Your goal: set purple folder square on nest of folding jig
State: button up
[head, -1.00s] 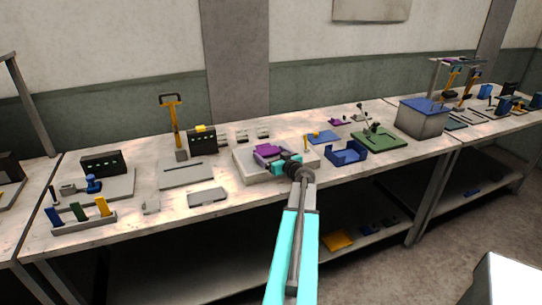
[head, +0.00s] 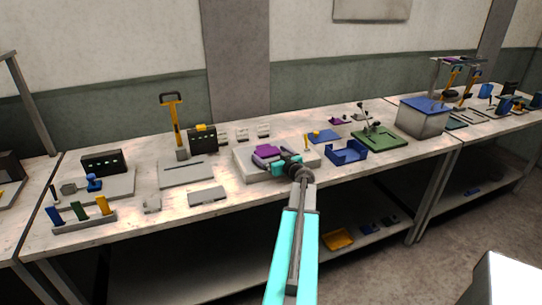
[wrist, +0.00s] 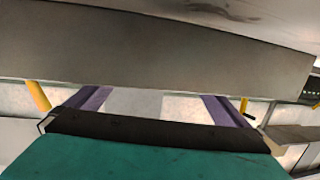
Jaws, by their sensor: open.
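A purple piece (head: 267,151), which looks like the folder, lies over a pale grey block (head: 245,166) near the middle of the bench. The block appears to be the jig; its nest cannot be made out. My gripper (head: 280,163) is open, at the near right of the purple piece and low over the block. Whether they touch is unclear. In the wrist view two purple strips (wrist: 85,98) show beyond a dark bar, with a pale gap between them. I cannot tell whether they belong to the folder. A broad grey panel fills the upper wrist view.
A blue open tray (head: 347,153) and a green plate with a lever (head: 380,139) stand to the right. A flat grey plate (head: 208,197) and a slotted panel (head: 186,174) lie left. A yellow-handled tool (head: 178,125) stands upright behind. Bare bench shows along the front edge.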

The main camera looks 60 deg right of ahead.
jog(key=shift+b+v, duration=0.6)
jog(key=shift+v, duration=5.45)
jog(key=shift+w, duration=0.1)
